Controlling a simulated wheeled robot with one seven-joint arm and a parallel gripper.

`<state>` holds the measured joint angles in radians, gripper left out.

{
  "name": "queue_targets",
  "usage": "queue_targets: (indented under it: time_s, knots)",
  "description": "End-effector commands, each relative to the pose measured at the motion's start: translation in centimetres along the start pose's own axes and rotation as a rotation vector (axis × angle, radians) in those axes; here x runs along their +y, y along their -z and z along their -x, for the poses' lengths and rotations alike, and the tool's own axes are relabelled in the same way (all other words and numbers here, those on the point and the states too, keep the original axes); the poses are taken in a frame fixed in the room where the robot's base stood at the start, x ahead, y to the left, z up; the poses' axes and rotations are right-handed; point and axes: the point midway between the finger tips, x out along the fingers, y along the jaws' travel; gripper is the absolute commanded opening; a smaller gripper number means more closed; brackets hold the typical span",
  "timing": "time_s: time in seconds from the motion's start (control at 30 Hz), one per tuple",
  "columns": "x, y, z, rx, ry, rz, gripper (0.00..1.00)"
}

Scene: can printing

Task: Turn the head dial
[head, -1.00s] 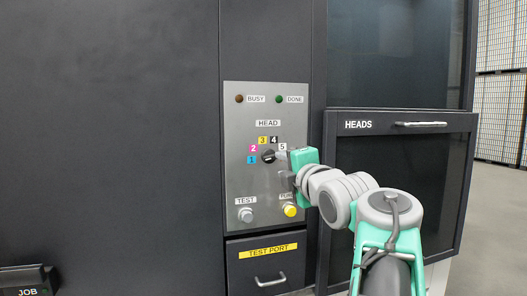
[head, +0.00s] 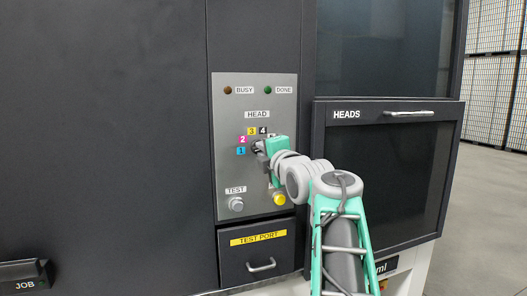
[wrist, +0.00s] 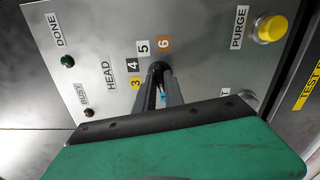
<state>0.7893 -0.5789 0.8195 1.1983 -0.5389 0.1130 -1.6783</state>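The head dial (wrist: 157,67) is a small dark knob on the grey control panel. The wrist view shows it at the tips of my gripper's two dark fingers. My gripper (wrist: 160,80) has a narrow gap between its fingers, and the tips appear closed on either side of the dial. In the head view my gripper (head: 259,148) is at the panel and covers most of the dial. The dial's pointer direction is hidden.
The TEST button (head: 236,204) and yellow PURGE button (head: 279,199) sit below the dial. BUSY (head: 227,90) and DONE (head: 268,90) lamps are above, apparently unlit. The TEST PORT drawer (head: 262,251) is below, the HEADS door (head: 388,175) to the right.

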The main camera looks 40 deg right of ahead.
Motion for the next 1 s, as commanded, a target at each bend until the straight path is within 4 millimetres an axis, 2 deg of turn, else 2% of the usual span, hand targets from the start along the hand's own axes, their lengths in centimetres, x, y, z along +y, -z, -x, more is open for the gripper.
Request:
queue_targets:
  time_s: [0.03,0.13,0.67,1.0]
  knots:
    - [0.00,0.00,0.01,0.000,0.000,0.000,0.08]
    - [0.00,0.00,0.01,0.000,0.000,0.000,0.00]
    - [-0.11,0.02,0.00,0.000,0.001,-0.007,0.00]
    - [-0.48,0.06,-0.04,0.001,0.002,-0.127,0.00]
